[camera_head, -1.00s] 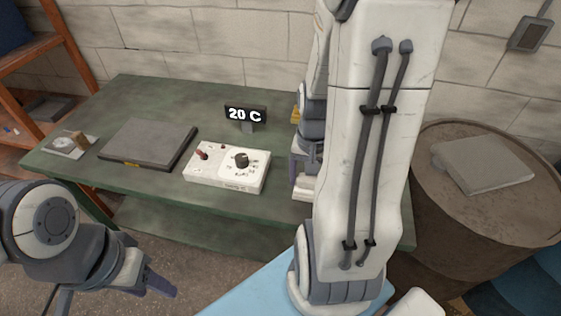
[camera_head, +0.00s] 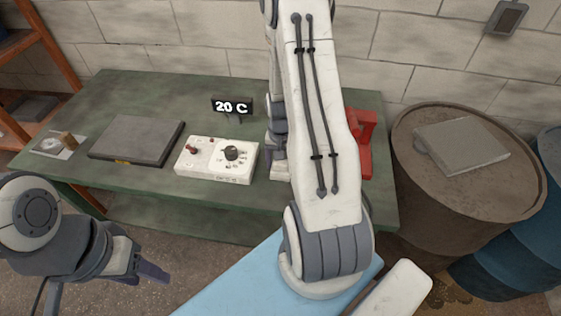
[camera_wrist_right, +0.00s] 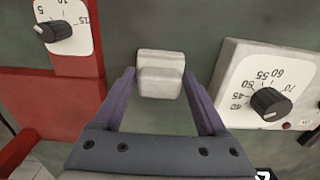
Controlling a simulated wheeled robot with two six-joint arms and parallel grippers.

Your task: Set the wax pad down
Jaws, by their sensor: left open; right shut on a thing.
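The wax pad (camera_wrist_right: 160,75), a small off-white block, shows in the right wrist view between the fingers of my right gripper (camera_wrist_right: 159,78), which is shut on it. The green bench top is below it; I cannot tell whether the pad touches the bench. In the head view my right arm hides the pad and gripper. My left gripper (camera_head: 152,272) is open and empty, low at the left in front of the bench.
In the wrist view, the red device and dial box flank the pad. A brown drum (camera_head: 420,185) stands right.

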